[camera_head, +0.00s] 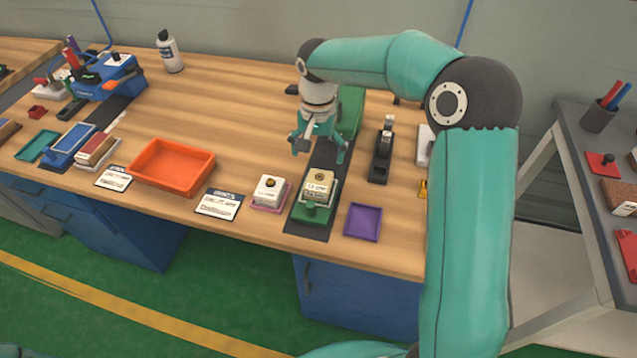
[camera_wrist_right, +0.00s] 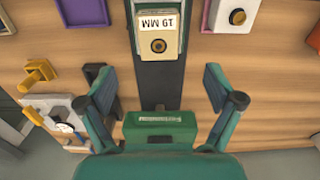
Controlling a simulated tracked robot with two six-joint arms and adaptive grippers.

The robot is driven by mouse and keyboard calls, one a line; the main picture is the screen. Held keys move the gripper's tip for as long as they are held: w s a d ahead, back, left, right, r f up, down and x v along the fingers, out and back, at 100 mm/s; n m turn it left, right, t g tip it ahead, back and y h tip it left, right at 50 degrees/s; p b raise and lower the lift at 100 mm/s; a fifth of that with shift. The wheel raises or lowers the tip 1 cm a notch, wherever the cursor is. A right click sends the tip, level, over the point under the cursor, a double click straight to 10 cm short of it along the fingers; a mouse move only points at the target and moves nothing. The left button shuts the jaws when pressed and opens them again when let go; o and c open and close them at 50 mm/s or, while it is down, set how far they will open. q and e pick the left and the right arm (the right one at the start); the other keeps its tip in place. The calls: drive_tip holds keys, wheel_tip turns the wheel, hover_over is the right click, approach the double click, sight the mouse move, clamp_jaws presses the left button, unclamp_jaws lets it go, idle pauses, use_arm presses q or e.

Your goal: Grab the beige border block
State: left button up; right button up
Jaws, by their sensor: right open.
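The beige block (camera_head: 320,184) has a label and a dark round spot on top. It sits at a green holder on a dark strip near the front of the wooden table. In the right wrist view the beige block (camera_wrist_right: 159,42) is upper centre, its label reading "19 MM" upside down. My right gripper (camera_head: 318,151) is open and empty, above and just behind the block in the head view. In the wrist view its fingers (camera_wrist_right: 160,92) are spread wide, with the block beyond their tips and centred between them. My left gripper is not in view.
A white knobbed block (camera_head: 270,187) on a pink tray stands left of the beige block. A purple tray (camera_head: 363,222) lies to its right, and a black stapler-like tool (camera_head: 381,155) stands behind that. An orange tray (camera_head: 173,164) is farther left.

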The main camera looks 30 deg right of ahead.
sight(319, 180)
wheel_tip(319, 180, down, 5)
drive_tip(key=shift+r, duration=0.15)
wheel_tip(319, 180, down, 5)
drive_tip(key=shift+s+r+p, duration=0.1)
drive_tip(key=shift+s+p, duration=0.05)
drive_tip(key=shift+p, duration=0.6)
drive_tip(key=shift+f, duration=0.65)
drive_tip(key=c, duration=1.4)
drive_tip(key=shift+r, duration=0.15)
